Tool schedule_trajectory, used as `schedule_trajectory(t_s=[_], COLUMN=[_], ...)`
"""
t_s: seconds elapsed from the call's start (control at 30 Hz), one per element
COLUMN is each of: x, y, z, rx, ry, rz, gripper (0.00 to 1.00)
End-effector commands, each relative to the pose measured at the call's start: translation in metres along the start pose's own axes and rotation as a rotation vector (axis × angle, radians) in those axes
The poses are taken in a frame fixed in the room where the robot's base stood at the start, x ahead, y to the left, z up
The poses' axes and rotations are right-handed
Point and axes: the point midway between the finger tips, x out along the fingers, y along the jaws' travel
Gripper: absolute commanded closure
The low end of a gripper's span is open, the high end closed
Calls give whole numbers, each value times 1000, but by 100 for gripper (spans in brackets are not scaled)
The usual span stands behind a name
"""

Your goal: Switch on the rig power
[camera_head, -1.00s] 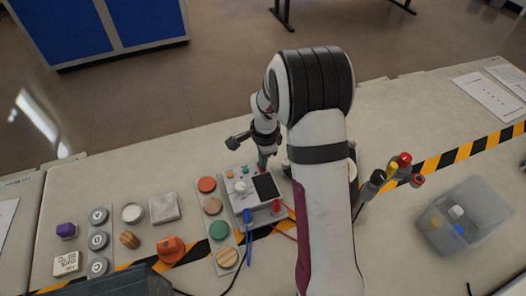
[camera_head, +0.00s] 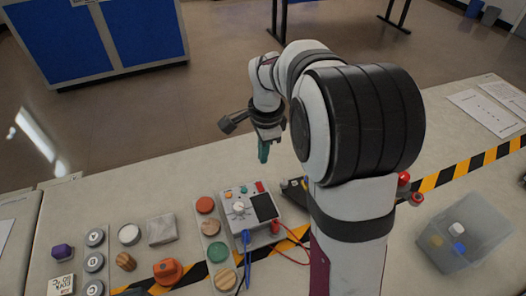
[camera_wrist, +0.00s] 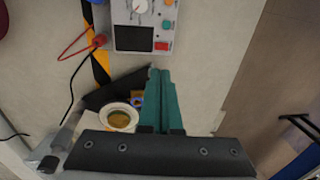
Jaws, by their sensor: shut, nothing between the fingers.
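The rig looks like a light grey box (camera_head: 238,213) with a white knob, a dark screen (camera_head: 264,207), small coloured controls and a red control (camera_head: 259,186) at its far edge. In the wrist view the box (camera_wrist: 119,15) is at the top, with the red control (camera_wrist: 161,46) beside the screen. I cannot tell whether the red control is on; the screen looks dark. My gripper (camera_head: 263,160) has teal fingers, shut and empty, above and beyond the box's far side. In the wrist view its fingertips (camera_wrist: 160,72) are apart from the box.
A blue plug (camera_head: 246,238) and a red plug (camera_head: 276,228) with wires sit at the box's near side. A strip of coloured round buttons (camera_head: 217,252) stands left of it. A clear bin (camera_head: 485,240) is at the right. My arm hides part of the bench.

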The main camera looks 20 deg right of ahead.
Motion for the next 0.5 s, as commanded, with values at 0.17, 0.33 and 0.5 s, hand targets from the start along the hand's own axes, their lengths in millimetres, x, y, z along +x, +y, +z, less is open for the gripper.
schedule_trajectory(t_s=[0.17,0.33,0.5], x=[1,1,17], y=[-16,-15,-14], z=[-1,-1,-1], rx=[0,0,0], ry=[0,0,0], rz=[-2,-2,1], gripper=[100,100,100])
